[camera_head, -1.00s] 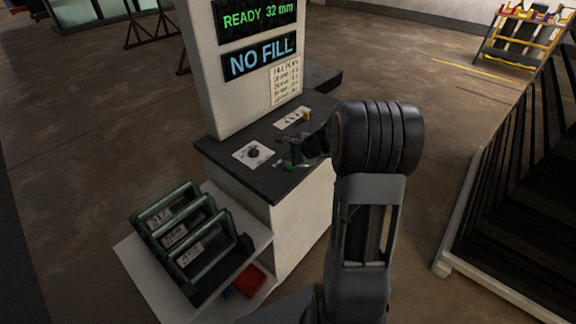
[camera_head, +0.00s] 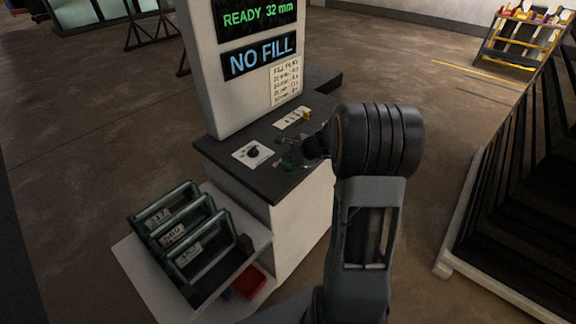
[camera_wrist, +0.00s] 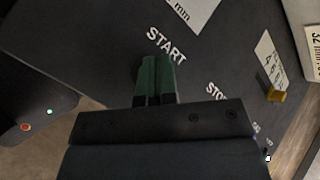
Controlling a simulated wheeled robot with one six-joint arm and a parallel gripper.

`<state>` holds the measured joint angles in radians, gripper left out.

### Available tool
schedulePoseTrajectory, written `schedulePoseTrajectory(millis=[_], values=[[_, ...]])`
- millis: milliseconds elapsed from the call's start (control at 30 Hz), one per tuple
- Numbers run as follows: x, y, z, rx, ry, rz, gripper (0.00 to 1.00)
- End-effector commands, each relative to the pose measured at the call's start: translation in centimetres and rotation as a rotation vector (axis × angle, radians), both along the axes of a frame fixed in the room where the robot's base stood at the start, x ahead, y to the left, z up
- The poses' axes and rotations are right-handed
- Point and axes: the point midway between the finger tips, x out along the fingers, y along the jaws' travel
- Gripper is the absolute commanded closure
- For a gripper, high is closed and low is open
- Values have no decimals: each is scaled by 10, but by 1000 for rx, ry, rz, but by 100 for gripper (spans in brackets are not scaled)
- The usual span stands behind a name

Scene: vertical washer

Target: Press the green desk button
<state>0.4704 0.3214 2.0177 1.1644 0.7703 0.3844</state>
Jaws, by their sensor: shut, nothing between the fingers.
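The green desk button (camera_head: 288,162) shows as a small green spot on the dark desk top in the head view, partly hidden by my gripper (camera_head: 292,152). In the wrist view my gripper (camera_wrist: 157,72) is shut, its tips at the desk just below the white START label (camera_wrist: 166,45). The part there looks dark green, and I cannot separate fingers from button. Whether the tips touch the button or how far it is pressed cannot be told.
A STOP label (camera_wrist: 216,91) lies to the right of START. A dial on a white plate (camera_head: 253,153) and a yellow switch (camera_head: 306,115) sit on the desk. The screen (camera_head: 258,58) reads NO FILL. A rack (camera_head: 185,232) stands at lower left.

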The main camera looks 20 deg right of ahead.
Motion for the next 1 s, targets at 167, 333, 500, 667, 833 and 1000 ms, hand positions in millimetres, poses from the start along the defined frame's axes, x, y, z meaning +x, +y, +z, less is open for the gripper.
schedulePoseTrajectory(millis=[167,333,500,667,833,1000], values=[[0,0,-2,0,0,0,100],[0,0,-4,0,0,0,100],[0,0,-6,0,0,0,100],[0,0,-8,0,0,0,100],[0,0,-10,0,0,0,100],[0,0,-11,0,0,0,100]])
